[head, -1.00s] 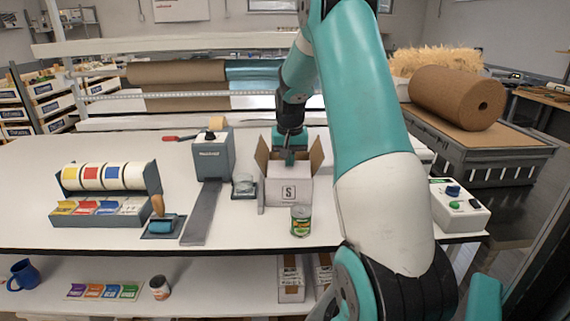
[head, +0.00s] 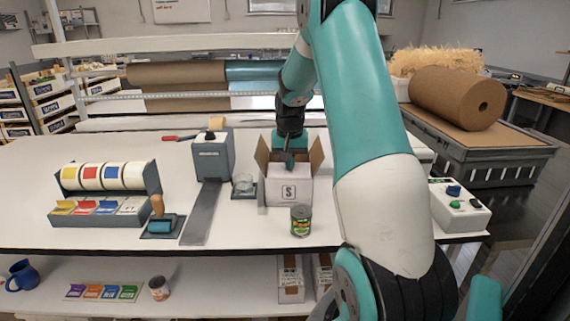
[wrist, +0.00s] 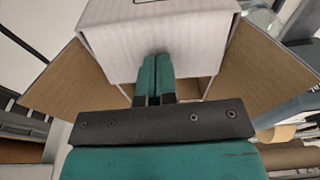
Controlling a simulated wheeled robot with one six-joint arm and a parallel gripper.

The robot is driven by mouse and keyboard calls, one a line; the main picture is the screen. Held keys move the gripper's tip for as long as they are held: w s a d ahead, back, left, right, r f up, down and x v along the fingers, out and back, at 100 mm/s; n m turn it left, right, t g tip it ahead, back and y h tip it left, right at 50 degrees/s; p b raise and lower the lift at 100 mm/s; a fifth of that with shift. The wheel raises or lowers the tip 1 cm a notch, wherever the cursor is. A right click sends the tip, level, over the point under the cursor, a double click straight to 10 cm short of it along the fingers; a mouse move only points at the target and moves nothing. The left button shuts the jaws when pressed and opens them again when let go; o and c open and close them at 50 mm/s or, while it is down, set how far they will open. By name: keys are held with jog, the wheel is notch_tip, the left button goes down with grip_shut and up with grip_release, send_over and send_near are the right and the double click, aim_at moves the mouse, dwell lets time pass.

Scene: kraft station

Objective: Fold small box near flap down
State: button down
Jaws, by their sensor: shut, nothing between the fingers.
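The small white box (head: 289,192) with an "S" label stands upright on the table. Its brown-lined left side flap (head: 263,157) and right side flap (head: 316,154) stand up, leaning outward. Both also show in the wrist view, as one brown flap (wrist: 68,82) and the other (wrist: 258,75). A white panel (wrist: 150,32) of the box lies beyond my fingers there; I cannot tell the near flap's exact angle. My gripper (wrist: 155,62) is shut and empty, its fingertips low at the box top, against or just over that panel. The far side is partly hidden by my gripper.
A control box (head: 460,204) stands at the right.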

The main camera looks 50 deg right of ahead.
jog(key=shift+f, duration=0.4)
dwell(0.4)
notch_tip(320, 180, up, 9)
jog(key=p, duration=0.7)
jog(key=shift+a, duration=0.1)
